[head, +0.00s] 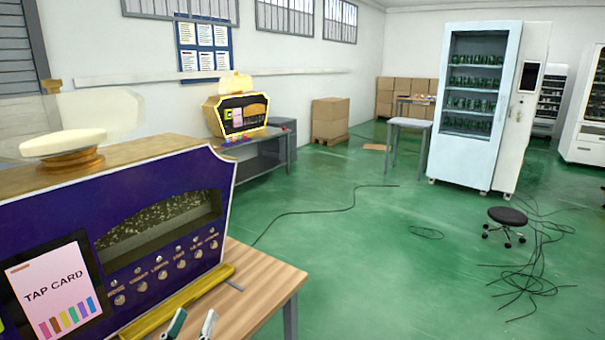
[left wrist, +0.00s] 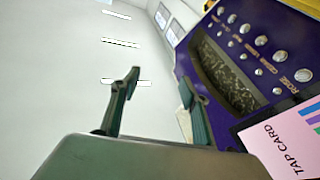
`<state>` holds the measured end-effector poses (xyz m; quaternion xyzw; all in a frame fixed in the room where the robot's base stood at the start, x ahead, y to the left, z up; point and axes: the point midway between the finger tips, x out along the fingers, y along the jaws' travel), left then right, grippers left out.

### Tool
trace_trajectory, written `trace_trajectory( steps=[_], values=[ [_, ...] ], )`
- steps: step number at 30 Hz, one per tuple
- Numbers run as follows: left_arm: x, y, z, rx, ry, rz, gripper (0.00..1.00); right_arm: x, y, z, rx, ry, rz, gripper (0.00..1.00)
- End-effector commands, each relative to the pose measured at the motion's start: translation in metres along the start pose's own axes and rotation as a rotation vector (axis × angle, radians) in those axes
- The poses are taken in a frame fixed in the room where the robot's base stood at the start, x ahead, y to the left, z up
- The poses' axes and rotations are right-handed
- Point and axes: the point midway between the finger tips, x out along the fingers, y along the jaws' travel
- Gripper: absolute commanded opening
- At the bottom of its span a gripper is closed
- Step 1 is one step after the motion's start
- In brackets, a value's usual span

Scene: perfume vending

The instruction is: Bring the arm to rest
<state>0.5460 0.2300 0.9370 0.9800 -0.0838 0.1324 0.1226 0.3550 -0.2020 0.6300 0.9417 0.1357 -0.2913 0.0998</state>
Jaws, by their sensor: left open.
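The purple perfume vending machine (head: 150,215) stands on a wooden table (head: 262,285) at the left of the head view. Its front has a pink TAP CARD panel (head: 52,290), a row of round buttons and a dark window. My left gripper (head: 192,325) shows only by its fingertips at the bottom edge, in front of the machine's lower yellow ledge. In the left wrist view the left gripper (left wrist: 158,80) is open with nothing between its fingers. The machine's button face (left wrist: 245,60) is to its right there, tilted. My right gripper is not seen.
A second, yellow machine (head: 238,112) sits on a grey table further back. A tall glass-door vending cabinet (head: 470,110), a black stool (head: 507,217) and loose cables (head: 530,265) are on the right. The green floor in the middle is mostly clear.

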Motion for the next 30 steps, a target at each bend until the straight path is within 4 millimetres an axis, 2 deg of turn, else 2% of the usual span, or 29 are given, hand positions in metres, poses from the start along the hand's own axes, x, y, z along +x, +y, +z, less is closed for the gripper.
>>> trace_trajectory(
  steps=[1,3,5,6,9,12,15,19,22,30],
  values=[
    [-0.019,0.002,0.033,0.035,-0.095,0.007,0.45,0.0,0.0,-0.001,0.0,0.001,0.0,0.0],
    [-0.046,0.005,0.074,0.085,-0.22,0.018,0.45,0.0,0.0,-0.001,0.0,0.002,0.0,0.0],
    [-0.072,0.007,0.107,0.125,-0.323,0.027,0.45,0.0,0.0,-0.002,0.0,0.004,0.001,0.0],
    [-0.09,0.007,0.127,0.151,-0.392,0.032,0.45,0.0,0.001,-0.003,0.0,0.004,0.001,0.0],
    [-0.14,0.006,0.173,0.215,-0.557,0.043,0.45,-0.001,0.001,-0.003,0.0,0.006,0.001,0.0],
    [-0.188,0.004,0.207,0.271,-0.699,0.053,0.45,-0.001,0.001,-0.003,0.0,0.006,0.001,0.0],
    [-0.226,0.001,0.229,0.313,-0.804,0.06,0.45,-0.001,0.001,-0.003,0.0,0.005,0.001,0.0],
    [-0.256,-0.002,0.244,0.347,-0.884,0.065,0.45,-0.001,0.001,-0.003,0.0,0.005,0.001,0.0],
    [-0.263,-0.002,0.247,0.356,-0.904,0.066,0.45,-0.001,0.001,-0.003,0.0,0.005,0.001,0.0],
    [-0.264,-0.002,0.247,0.356,-0.905,0.066,0.45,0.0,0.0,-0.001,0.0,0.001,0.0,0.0]
  ],
)
